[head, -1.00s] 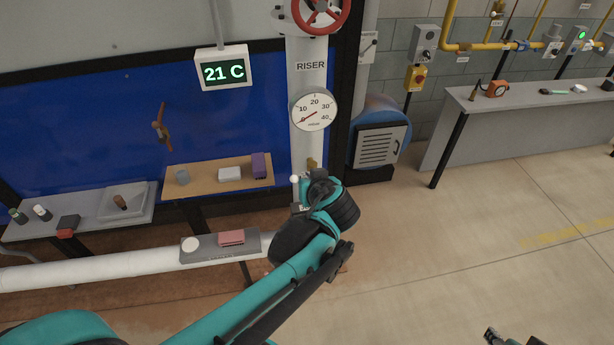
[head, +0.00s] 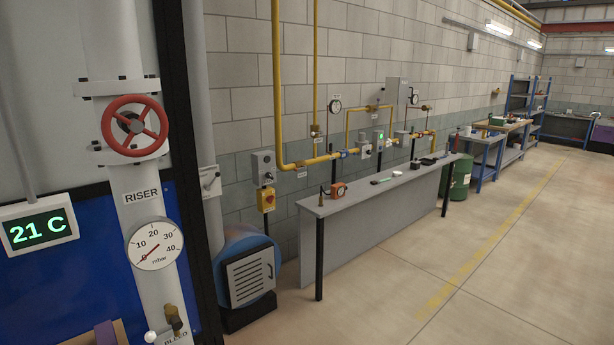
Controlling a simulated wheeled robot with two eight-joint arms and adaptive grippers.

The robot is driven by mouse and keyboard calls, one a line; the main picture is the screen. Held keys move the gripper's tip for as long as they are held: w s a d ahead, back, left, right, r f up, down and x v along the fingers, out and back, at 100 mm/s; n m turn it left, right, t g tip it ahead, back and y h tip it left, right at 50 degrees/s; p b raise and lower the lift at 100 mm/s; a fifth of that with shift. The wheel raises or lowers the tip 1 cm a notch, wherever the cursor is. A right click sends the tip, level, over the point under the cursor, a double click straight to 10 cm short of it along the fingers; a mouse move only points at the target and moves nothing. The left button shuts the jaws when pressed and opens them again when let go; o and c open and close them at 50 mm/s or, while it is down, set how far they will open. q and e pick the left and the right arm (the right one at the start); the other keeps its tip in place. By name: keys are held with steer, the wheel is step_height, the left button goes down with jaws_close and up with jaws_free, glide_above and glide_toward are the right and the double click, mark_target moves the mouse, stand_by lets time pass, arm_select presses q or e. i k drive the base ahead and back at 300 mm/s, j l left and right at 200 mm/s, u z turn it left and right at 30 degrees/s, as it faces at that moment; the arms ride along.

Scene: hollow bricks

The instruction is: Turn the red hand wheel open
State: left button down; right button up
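The red hand wheel (head: 135,126) is mounted on the front of the white riser pipe (head: 112,45) at the left of the head view. It is a round red rim with spokes and a dark hub, and nothing touches it. Below it are the RISER label (head: 141,195) and a round mbar gauge (head: 155,244) with its needle at the low end, near 0. Neither gripper is in the head view.
A 21 C display (head: 38,231) hangs left of the riser. A blue louvred unit (head: 247,272) stands on the floor to its right, then a long grey bench (head: 375,205) along the brick wall. The floor (head: 470,270) at the right is clear.

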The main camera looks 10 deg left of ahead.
mark_target(136, 125)
steer(key=j+u, duration=0.1)
steer(key=u, duration=0.65)
steer(key=j+u, duration=0.1)
steer(key=u, duration=0.3)
steer(key=i, duration=0.05)
